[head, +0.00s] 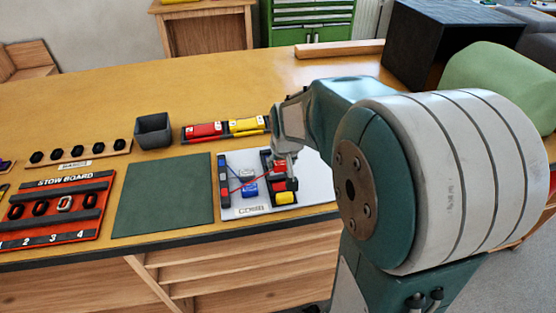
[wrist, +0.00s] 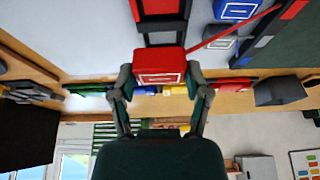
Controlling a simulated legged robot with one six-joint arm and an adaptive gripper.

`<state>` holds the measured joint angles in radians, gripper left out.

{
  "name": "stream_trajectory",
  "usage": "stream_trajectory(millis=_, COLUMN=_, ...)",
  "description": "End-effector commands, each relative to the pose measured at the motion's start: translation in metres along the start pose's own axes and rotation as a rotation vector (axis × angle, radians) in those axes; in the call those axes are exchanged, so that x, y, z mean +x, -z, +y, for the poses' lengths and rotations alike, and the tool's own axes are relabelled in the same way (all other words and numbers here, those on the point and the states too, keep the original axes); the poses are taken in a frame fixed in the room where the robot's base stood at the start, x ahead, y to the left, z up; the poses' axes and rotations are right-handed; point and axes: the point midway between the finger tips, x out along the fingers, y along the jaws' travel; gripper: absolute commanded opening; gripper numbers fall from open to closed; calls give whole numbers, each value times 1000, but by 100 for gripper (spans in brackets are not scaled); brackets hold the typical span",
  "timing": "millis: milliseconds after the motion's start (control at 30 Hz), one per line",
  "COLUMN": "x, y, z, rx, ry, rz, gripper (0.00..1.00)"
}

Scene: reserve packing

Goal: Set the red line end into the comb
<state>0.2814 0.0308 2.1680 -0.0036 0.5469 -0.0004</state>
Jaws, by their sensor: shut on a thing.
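My gripper (wrist: 160,85) is shut on a red block, the red line end (wrist: 160,68), which has a white outline on its face. In the head view the red end (head: 280,165) shows under my gripper (head: 284,152), at the right column of the comb. A thin red line (wrist: 235,28) runs from it to the other column. The comb board (head: 233,208) is pale, with a dark left column (head: 224,185) and a dark right column (head: 266,172). I cannot tell whether the red end touches its slot.
A blue block (head: 250,189), a pale block (head: 247,173) and a yellow block (head: 285,198) are on the board. Red and yellow blocks (head: 203,130) sit in a tray behind it, beside a grey bin (head: 153,131). A green mat (head: 163,195) lies clear to the left, then the stow board (head: 58,212).

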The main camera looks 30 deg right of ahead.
Motion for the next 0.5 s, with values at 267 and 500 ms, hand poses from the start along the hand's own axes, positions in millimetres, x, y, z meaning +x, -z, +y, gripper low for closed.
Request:
stream_trajectory(millis=267, x=22, y=-8, z=5, rx=3, ry=5, rz=-5, gripper=22)
stream_trajectory(millis=500, x=43, y=-16, z=7, rx=3, ry=7, rz=-5, gripper=22)
